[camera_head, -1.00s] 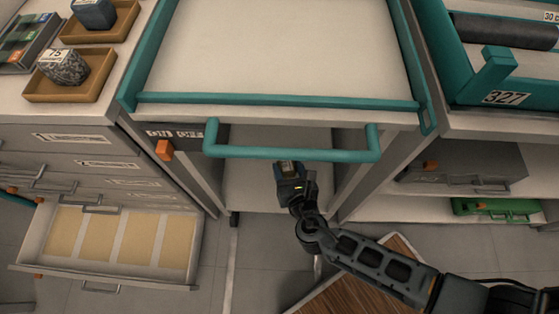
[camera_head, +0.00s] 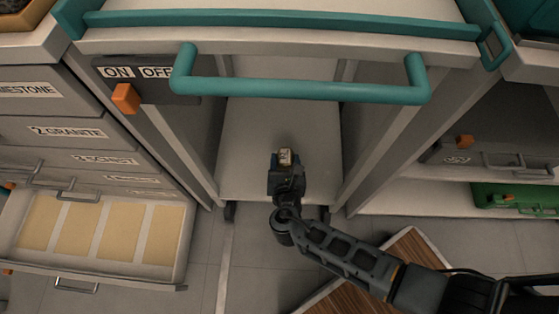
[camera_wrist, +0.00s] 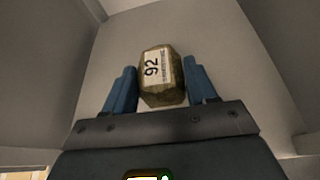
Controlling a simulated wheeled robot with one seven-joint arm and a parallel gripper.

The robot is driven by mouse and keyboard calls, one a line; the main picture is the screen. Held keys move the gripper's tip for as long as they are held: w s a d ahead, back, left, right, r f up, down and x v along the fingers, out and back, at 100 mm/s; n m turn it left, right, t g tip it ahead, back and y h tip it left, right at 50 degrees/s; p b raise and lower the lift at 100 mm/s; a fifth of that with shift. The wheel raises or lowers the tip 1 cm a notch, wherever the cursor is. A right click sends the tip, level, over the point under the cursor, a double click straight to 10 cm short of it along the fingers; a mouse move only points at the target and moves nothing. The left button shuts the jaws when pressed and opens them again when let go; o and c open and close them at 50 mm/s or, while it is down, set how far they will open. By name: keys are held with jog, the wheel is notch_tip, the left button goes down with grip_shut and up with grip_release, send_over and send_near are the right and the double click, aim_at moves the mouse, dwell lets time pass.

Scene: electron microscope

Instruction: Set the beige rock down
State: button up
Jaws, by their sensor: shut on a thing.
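The beige rock (camera_wrist: 162,80) is a brownish-beige block with a white label reading 92. In the wrist view it sits between the two blue fingers of my gripper (camera_wrist: 163,88), which is shut on it. My gripper is at the front of the cart's lower shelf (camera_head: 265,125), under the teal handle. I cannot tell whether the rock touches the shelf; part of its sides is hidden by the fingers.
The teal cart handle (camera_head: 300,90) spans above my gripper. Cart side walls stand left and right of the shelf. An open drawer (camera_head: 95,235) with beige panels juts out at left. A green case (camera_head: 515,198) lies on a shelf at right. The lower shelf looks bare.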

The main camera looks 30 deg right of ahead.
aim_at(279, 155)
jog(key=w, duration=0.1)
jog(key=w+f+b, duration=0.1)
jog(key=w+f, duration=0.1)
jog(key=w, duration=0.1)
jog(key=shift+d+f, duration=0.25)
jog(key=shift+d, duration=0.1)
notch_tip(279, 155, down, 4)
jog(key=b, duration=0.3)
jog(key=o, duration=0.9)
jog(key=shift+f, duration=0.1)
jog(key=o, duration=0.5)
jog(key=shift+c, duration=0.2)
